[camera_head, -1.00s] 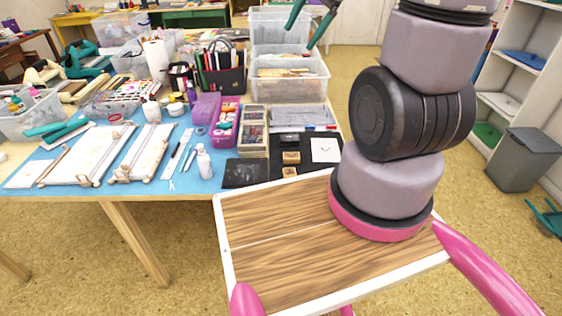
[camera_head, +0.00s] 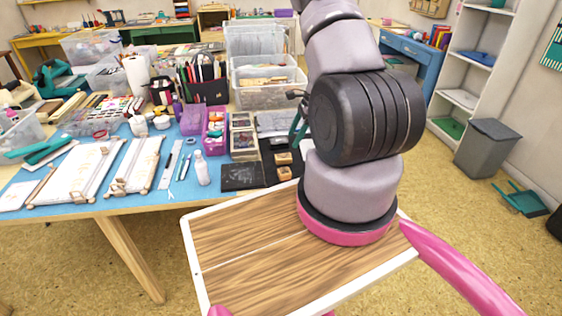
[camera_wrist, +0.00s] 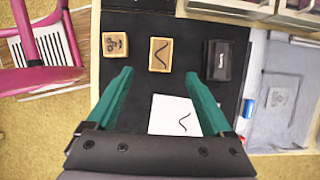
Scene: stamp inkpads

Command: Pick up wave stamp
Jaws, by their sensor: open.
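The wave stamp (camera_wrist: 161,54) is a small wooden block with a black wavy line on top. It lies on a black mat (camera_wrist: 140,88) and also shows in the head view (camera_head: 283,158). My gripper (camera_wrist: 158,72) is open and empty, with its teal fingertips near the stamp's lower edge in the wrist view and to either side of it. In the head view, my gripper is partly hidden behind the arm. A second wooden stamp (camera_wrist: 115,44) with a different mark is to the left. A black inkpad (camera_wrist: 220,60) is to the right.
A white paper (camera_wrist: 173,115) with a wave mark lies between the fingers in the wrist view. Blue and red markers (camera_wrist: 248,107) and a grey tray (camera_wrist: 285,100) are to the right. Clear bins (camera_head: 270,80) stand at the back of the table.

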